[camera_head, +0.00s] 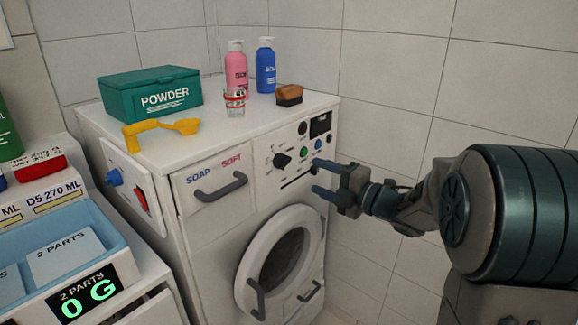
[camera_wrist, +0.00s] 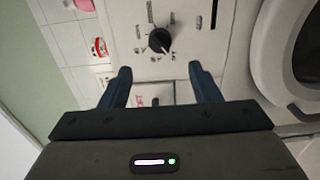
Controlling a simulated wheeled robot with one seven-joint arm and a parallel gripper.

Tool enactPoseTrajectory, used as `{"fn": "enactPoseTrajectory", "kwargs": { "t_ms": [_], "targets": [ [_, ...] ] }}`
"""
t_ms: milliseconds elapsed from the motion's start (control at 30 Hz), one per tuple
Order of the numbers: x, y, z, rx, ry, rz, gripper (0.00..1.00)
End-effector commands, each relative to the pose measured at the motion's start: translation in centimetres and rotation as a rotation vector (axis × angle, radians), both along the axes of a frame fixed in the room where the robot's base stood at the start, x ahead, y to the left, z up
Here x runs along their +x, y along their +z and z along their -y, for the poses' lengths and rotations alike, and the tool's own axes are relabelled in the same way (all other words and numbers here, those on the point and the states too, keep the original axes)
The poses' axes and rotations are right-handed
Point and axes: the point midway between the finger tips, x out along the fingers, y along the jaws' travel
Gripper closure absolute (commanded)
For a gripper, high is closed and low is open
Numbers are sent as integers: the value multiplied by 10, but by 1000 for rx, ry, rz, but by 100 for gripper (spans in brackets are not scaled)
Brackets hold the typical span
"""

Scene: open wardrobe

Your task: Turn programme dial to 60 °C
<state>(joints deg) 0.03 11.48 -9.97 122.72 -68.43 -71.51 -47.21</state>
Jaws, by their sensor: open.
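The programme dial (camera_head: 282,159) is a round black knob on the white front panel of the washing machine (camera_head: 225,160), with marks around it too small to read. It shows larger in the wrist view (camera_wrist: 160,41), beyond the fingertips and roughly midway between them. My gripper (camera_head: 322,178) is in front of the panel, to the right of the dial in the head view. Its two dark blue fingers (camera_wrist: 157,70) are apart with nothing between them, and they do not touch the dial.
A black display (camera_head: 320,124) and small coloured buttons (camera_head: 304,152) sit right of the dial. The drawer handle (camera_head: 221,187) sticks out to its left, the round door (camera_head: 278,257) below. Bottles, a glass (camera_head: 234,103), a brush (camera_head: 289,95) and a green powder box (camera_head: 150,94) stand on top.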

Motion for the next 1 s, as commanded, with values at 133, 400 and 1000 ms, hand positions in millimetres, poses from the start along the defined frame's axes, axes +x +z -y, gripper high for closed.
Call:
{"fn": "enactPoseTrajectory", "kwargs": {
  "t_ms": [133, 400, 1000],
  "targets": [
    [20, 0, -28, 1, 4, -1, 43],
    [51, 0, -67, 1, 1, -1, 43],
    [63, 0, -81, 1, -2, -2, 66]
  ]
}}
